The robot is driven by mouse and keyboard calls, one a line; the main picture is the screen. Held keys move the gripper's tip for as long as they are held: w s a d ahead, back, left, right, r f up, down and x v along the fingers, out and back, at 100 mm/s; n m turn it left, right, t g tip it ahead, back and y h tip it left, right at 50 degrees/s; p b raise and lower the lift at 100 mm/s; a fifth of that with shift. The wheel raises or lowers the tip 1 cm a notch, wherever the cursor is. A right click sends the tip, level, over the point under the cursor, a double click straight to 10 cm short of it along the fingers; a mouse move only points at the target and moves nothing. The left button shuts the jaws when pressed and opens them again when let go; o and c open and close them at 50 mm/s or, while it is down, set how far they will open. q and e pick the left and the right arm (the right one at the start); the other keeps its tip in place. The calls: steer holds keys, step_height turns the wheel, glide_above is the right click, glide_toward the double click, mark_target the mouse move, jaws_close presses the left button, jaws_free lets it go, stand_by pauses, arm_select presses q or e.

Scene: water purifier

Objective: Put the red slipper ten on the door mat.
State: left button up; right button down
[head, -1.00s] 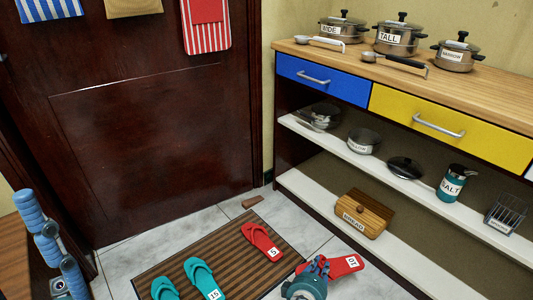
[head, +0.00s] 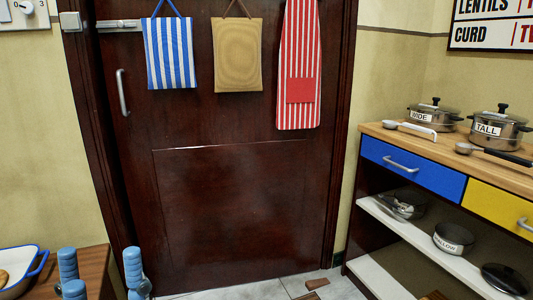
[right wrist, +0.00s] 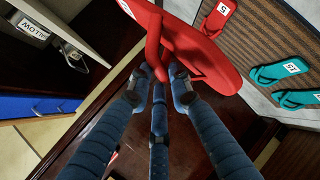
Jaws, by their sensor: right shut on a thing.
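My right gripper (right wrist: 157,84) is shut on a red slipper (right wrist: 205,58) and grips it by its strap. The slipper hangs tilted in front of the wrist camera; part of a white label shows at its upper left, but its number is cut off. The brown striped door mat (right wrist: 254,42) lies below and beyond, at the upper right of the right wrist view. Another red slipper (right wrist: 217,18) marked 5 lies on it. My left gripper (head: 100,262) is open and empty at the lower left of the head view.
Teal slippers (right wrist: 280,73) lie on the mat. A dark door (head: 230,215) with hanging cloths stands ahead. Drawers (head: 412,172) and shelves with pots stand on the right. A wooden table (head: 92,262) is at left.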

steer(key=s+a+r+n+g+y, duration=0.2)
steer(key=s+a+r+n+y, duration=0.15)
steer(key=r, duration=0.45)
steer(key=s+a+r+n+g+y, duration=0.1)
steer(key=s+a+r+n+y, duration=0.3)
steer(key=r, duration=0.5)
steer(key=s+a+r+n+g+y, duration=0.2)
steer(key=a+r+n+y, duration=0.25)
steer(key=r, duration=0.35)
steer(key=w+a+f+m+t+h, duration=0.2)
steer(key=a+f, duration=0.1)
steer(key=f, duration=0.4)
steer(key=w+a+f+m+t+h, duration=0.1)
steer(key=w+a+f+m+h, duration=0.15)
steer(key=f, duration=0.35)
steer(key=a+r+m+t+h, duration=0.2)
steer(key=a+r+m+h, duration=0.4)
steer(key=r, duration=0.1)
steer(key=shift+s+a+r, duration=0.15)
steer(key=shift+a+r, duration=0.2)
steer(key=shift+a, duration=0.05)
steer(key=shift+m, duration=0.25)
steer(key=shift+r, duration=0.1)
